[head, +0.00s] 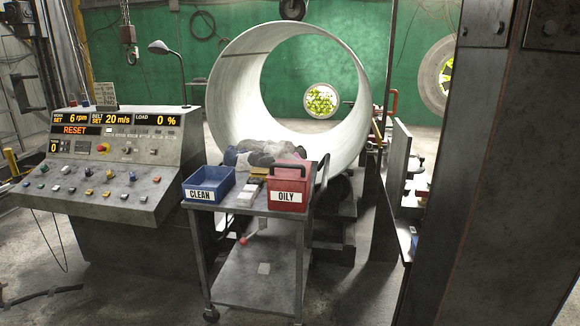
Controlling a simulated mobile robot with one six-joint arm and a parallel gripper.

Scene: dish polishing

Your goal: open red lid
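A red box labelled OILY (287,197) stands at the right front of a grey metal cart's top. Its red lid (287,170) looks closed, with a dark handle on or beside it at the right. The contents of the box are hidden. My gripper is not in view, so its state and place relative to the lid do not show.
A blue open bin labelled CLEAN (208,184) stands left on the cart (255,213), with grey rags (262,152) behind. A control console (110,170) is at left. A large pale cylinder (225,85) stands behind. A dark steel column (490,180) blocks the right.

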